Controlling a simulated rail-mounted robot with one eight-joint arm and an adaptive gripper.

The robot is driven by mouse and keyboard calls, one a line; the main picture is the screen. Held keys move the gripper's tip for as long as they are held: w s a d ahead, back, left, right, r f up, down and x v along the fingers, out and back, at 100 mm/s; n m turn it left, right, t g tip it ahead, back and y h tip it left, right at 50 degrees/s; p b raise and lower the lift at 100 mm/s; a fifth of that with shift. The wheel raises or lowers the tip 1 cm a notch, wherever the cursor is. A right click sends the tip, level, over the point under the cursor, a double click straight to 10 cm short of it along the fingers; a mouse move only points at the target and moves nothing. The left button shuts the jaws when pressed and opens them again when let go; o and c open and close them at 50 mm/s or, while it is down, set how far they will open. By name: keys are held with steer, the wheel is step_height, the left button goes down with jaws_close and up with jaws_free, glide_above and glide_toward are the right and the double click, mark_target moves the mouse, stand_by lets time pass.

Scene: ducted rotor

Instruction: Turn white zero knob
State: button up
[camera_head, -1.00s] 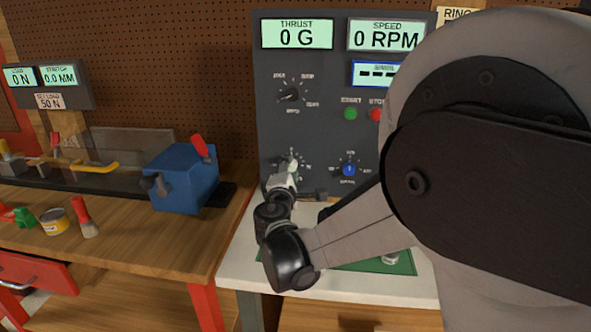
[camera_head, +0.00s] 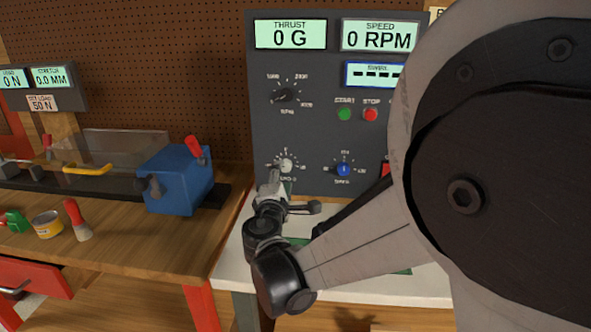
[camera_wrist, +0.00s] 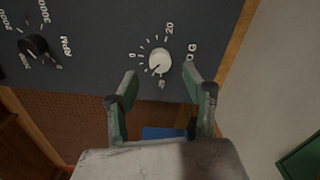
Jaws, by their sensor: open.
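The white zero knob (camera_head: 286,165) is on the lower left of the dark control panel (camera_head: 325,125). In the wrist view the white knob (camera_wrist: 160,61) shows with a scale of ticks around it. My gripper (camera_head: 280,180) is just below the knob in the head view. In the wrist view my gripper (camera_wrist: 160,78) is open, its two green-sided fingers apart, and the knob shows between and slightly beyond the tips. Nothing is held. Whether the fingers touch the knob is not clear, but a gap shows on both sides.
A blue knob (camera_head: 343,170) is right of the white one. A black RPM knob (camera_head: 285,95), green start button (camera_head: 345,114) and red stop button (camera_head: 370,115) sit above. A blue block-shaped device (camera_head: 178,180) stands on the wooden bench at left.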

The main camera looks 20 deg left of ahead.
steer(key=s+d, duration=0.1)
steer(key=s, duration=0.6)
steer(key=shift+s, duration=0.35)
